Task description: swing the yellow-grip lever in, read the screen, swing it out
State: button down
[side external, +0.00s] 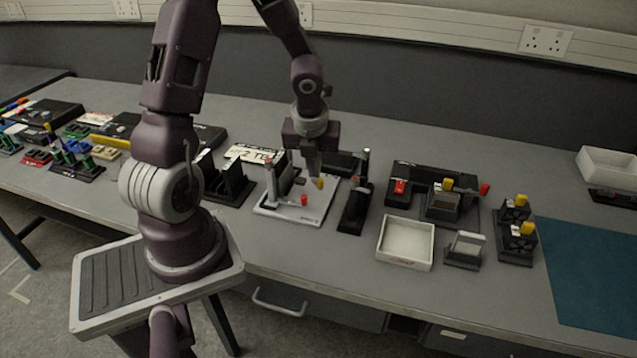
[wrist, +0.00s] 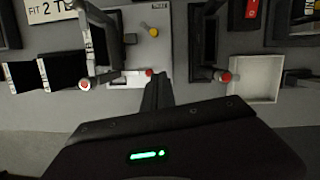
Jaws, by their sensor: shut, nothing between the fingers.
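A yellow grip (side external: 320,183) stands on the white-based panel (side external: 290,212) in the middle of the bench. My gripper (side external: 314,172) is shut and empty, pointing down just above and beside the yellow grip. Whether it touches the grip I cannot tell. In the wrist view its fingers (wrist: 157,92) are just below the red tip. I cannot make out a readable screen on the panel.
A white tray (side external: 405,262), a small stand (side external: 464,250) and yellow-topped black blocks (side external: 517,243) are to the right. Bare bench lies in front of the panel.

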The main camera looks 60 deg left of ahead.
jog(key=shift+f, duration=0.15)
jog(key=x, duration=0.9)
jog(key=shift+f, duration=0.25)
jog(key=shift+w+a+f, duration=0.2)
jog(key=shift+w+a, duration=0.3)
jog(key=shift+a, duration=0.25)
jog(key=shift+w+a, duration=0.75)
jog(key=shift+a, duration=0.3)
